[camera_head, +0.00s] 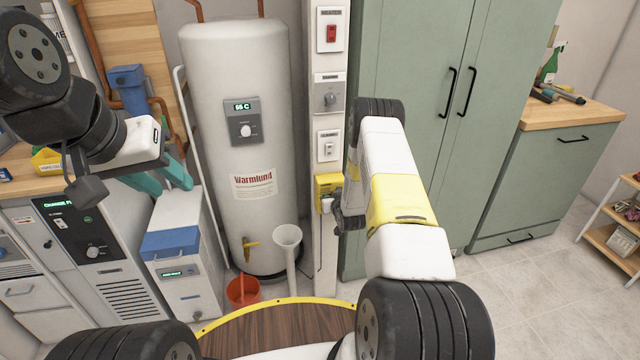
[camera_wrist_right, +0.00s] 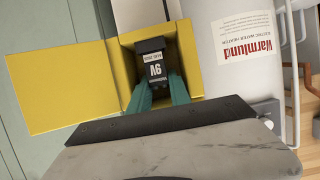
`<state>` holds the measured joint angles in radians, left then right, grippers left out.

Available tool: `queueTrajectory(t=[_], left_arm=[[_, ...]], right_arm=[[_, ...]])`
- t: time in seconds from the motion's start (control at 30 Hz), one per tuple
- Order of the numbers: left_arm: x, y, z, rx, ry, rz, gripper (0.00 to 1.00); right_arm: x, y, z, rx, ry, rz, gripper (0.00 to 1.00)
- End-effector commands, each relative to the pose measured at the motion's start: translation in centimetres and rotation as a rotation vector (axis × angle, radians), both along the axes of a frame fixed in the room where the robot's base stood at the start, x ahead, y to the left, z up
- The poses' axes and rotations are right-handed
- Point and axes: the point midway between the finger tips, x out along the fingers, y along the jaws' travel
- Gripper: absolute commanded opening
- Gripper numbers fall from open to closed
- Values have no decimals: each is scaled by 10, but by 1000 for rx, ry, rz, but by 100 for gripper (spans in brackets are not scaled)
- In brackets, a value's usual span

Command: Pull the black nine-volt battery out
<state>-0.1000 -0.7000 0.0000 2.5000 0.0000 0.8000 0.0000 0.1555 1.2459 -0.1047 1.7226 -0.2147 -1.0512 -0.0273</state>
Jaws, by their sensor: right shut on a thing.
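The black nine-volt battery (camera_wrist_right: 156,70) has a pale "9V" label and sits inside an open yellow box (camera_wrist_right: 122,52) in the right wrist view. My right gripper (camera_wrist_right: 158,90) has its teal fingers on both sides of the battery and is shut on it. A dark piece is at the battery's far end; whether it touches the box's inside is not clear. In the head view the yellow box (camera_head: 327,184) is on the white post, and my right gripper is mostly hidden by its wrist. My left gripper (camera_head: 166,180) is open and empty at the left, its teal fingers apart.
The box's yellow door (camera_wrist_right: 60,88) stands open to the left in the wrist view. The white water heater (camera_head: 240,150) stands left of the post, and green cabinets (camera_head: 420,120) stand right. A white funnel pipe (camera_head: 288,240) and a red bucket (camera_head: 243,291) are below.

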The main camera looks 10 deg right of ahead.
Motion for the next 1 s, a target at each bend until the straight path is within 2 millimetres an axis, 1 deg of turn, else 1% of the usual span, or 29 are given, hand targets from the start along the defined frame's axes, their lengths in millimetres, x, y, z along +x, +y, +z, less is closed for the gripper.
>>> queueTrajectory(t=[0.03, 0.27, 1.0], left_arm=[[0, 0, 0, 0, 0, 0, 36], [0, 0, 0, 0, 0, 0, 36], [0, 0, 0, 0, 0, 0, 36]], right_arm=[[6, 0, 11, 0, -26, 0, 0], [5, 0, 13, 0, -30, 1, 0], [-32, -2, 14, 0, -27, 0, 0]])
